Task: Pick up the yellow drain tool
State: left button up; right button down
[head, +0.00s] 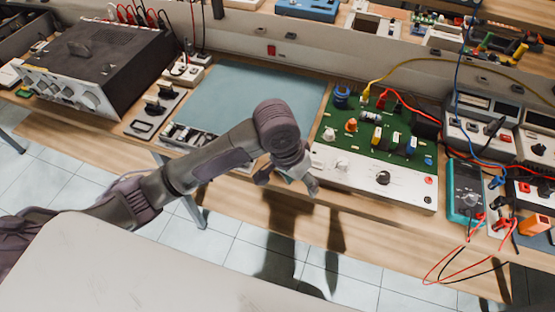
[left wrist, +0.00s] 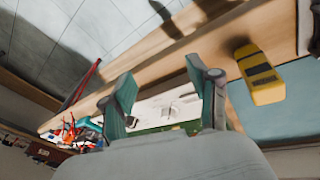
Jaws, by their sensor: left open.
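A yellow tool (left wrist: 260,75) with a dark grey inset lies on the wooden bench in the left wrist view, by the edge of the blue-grey mat. I take it to be the drain tool. In the head view I cannot make it out; my left arm covers that part of the bench. My left gripper (head: 287,183) is above the bench's front edge, in front of the white panel of the green circuit board. In the left wrist view the gripper (left wrist: 165,88) has its fingers wide apart and empty, with the yellow tool apart from them, to the right. My right gripper is not in view.
The blue-grey mat (head: 268,92) is mostly bare. The green circuit board (head: 372,131) stands right of it. A teal multimeter (head: 466,190) with red and black leads is further right. A large grey instrument (head: 97,67) stands at the left.

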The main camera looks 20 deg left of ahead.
pick_arm(q)
jog(key=w+a+r+n+y, duration=0.1)
jog(key=w+a+r, duration=0.1)
jog(key=a, duration=0.1)
jog(key=w+a+r+n+y, duration=0.1)
jog(key=w+a+r, duration=0.2)
jog(key=w+a+r+n+g+y, duration=0.1)
jog(key=w+a+r, duration=0.1)
jog(key=w, duration=0.1)
jog(key=shift+w+a+r+n, duration=0.1)
jog(key=shift+a+r+n, duration=0.2)
jog(key=shift+a+r, duration=0.1)
jog(key=shift+a+f, duration=0.1)
jog(key=shift+f, duration=0.1)
notch_tip(320, 180, down, 8)
jog(key=shift+r+p, duration=0.2)
jog(key=shift+p, duration=0.2)
jog(key=f, duration=0.2)
jog(key=d+f+p, duration=0.1)
jog(key=f, duration=0.2)
jog(key=shift+f, duration=0.25)
grip_shut()
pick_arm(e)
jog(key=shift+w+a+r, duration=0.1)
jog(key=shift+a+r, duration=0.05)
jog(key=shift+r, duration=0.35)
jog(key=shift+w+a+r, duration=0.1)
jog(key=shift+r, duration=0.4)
